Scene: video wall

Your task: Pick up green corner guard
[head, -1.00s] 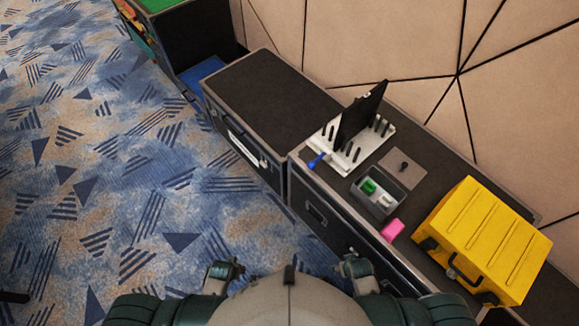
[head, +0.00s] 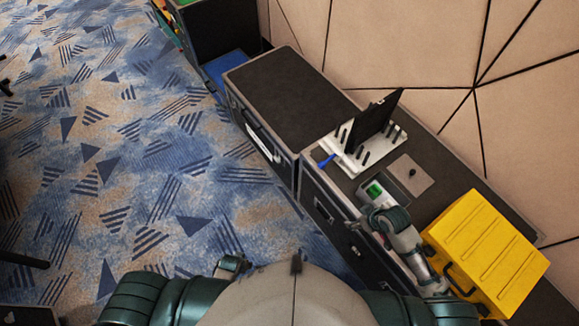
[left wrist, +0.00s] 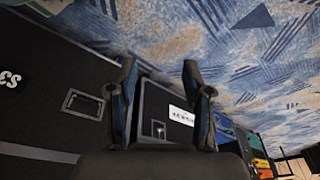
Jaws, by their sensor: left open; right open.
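The green corner guard (head: 374,190) lies in a small grey tray on the black case top, in the head view. The far end of the tray shows; my right arm covers much of the rest. My right gripper (head: 376,222) is open, over or beside the near part of the tray. Its fingers are hard to make out, and I cannot tell how high it is. In the left wrist view my left gripper (left wrist: 160,68) is open and empty, with cases and carpet beyond its fingers. It is well away from the guard.
A white rack (head: 368,150) with a black upright panel stands behind the tray, with a blue-handled tool (head: 327,161) beside it. A grey plate (head: 408,174) lies to the right. A yellow case (head: 487,250) stands close to my right arm. The left case top (head: 290,90) is clear.

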